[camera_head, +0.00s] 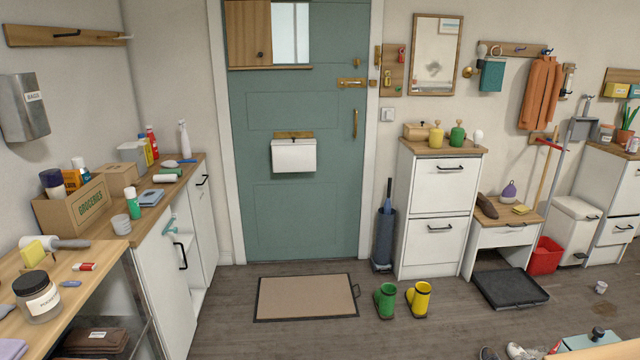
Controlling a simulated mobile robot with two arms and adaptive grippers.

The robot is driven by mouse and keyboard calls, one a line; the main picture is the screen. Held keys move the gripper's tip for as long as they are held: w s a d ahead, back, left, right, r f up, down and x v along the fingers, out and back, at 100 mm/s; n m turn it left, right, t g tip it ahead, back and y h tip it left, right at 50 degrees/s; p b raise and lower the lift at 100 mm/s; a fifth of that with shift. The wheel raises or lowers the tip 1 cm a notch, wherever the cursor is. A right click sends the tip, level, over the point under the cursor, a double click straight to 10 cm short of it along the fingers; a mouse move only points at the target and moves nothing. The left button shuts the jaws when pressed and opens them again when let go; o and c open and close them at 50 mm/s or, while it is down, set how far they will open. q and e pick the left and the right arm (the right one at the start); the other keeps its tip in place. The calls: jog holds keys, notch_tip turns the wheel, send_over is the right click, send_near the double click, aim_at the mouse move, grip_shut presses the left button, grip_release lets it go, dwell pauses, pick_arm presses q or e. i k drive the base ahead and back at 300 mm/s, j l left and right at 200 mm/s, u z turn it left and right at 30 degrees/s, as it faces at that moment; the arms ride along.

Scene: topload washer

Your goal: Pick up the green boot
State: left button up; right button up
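The green boot (386,301) stands upright on the wooden floor, just right of the doormat. A yellow boot (419,299) stands upright close to its right. Neither of my grippers shows in the head view, so their state is hidden.
A brown doormat (306,297) lies before the teal door (300,140). A white cabinet (436,205) and an umbrella stand (384,240) are behind the boots. A black tray (510,288) lies at right, shoes (520,351) at the bottom. Floor in front of the boots is clear.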

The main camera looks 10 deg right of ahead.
aim_at(384, 298)
jog(key=i+z, duration=0.15)
jog(key=i, duration=0.5)
jog(key=i+j+z, duration=0.15)
jog(key=i, duration=0.5)
jog(key=i+j+z, duration=0.15)
jog(key=i, duration=0.5)
jog(key=i+l+z, duration=0.3)
jog(key=i, duration=0.25)
jog(key=i+z, duration=0.25)
jog(key=i, duration=0.3)
